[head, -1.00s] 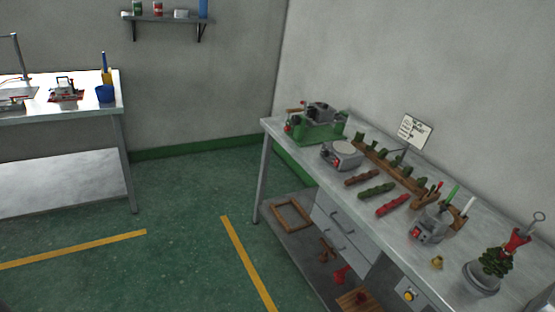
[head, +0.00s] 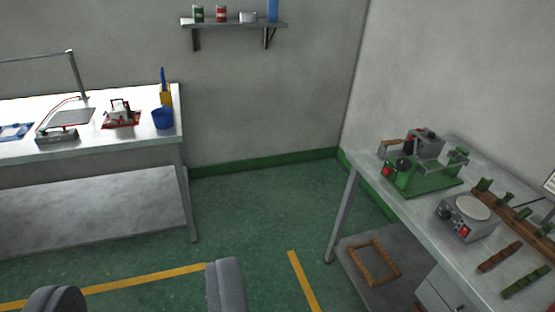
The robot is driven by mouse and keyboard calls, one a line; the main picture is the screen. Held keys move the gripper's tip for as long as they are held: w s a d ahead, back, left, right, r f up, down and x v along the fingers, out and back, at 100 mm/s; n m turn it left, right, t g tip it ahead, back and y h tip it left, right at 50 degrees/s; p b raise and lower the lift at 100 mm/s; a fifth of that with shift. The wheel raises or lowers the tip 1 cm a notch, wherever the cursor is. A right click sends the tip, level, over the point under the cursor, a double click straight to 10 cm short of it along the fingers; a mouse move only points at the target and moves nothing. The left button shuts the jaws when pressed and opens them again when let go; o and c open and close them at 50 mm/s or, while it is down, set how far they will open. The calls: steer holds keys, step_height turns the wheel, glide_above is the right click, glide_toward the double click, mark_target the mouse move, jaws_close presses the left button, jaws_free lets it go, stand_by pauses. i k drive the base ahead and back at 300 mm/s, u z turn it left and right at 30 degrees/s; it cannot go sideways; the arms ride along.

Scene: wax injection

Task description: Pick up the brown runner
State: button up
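The brown runner (head: 500,256) appears to be the short brown bar with small bumps on the workbench (head: 398,206) at the right. It lies flat near the bench's front edge, beside a similar green runner (head: 526,281). Two grey parts of my own body show at the bottom left. I cannot tell whether they belong to my gripper, and no fingertips can be made out. Nothing of mine is near the brown runner.
A round-topped grey device (head: 468,217) and a green machine (head: 423,172) stand behind the runners. A brown rack (head: 513,218) lies to their right. A wooden frame (head: 373,263) rests on the lower shelf. Another table (head: 95,147) stands left. Green floor between is clear.

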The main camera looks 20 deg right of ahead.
mark_target(490, 262)
steer(key=z, duration=0.45)
steer(key=i, duration=1.05)
steer(key=z, duration=1.35)
steer(key=i, duration=0.85)
steer(key=z, duration=0.4)
steer(key=k, duration=0.85)
steer(key=z, duration=0.2)
steer(key=i, duration=0.85)
steer(key=u, duration=0.1)
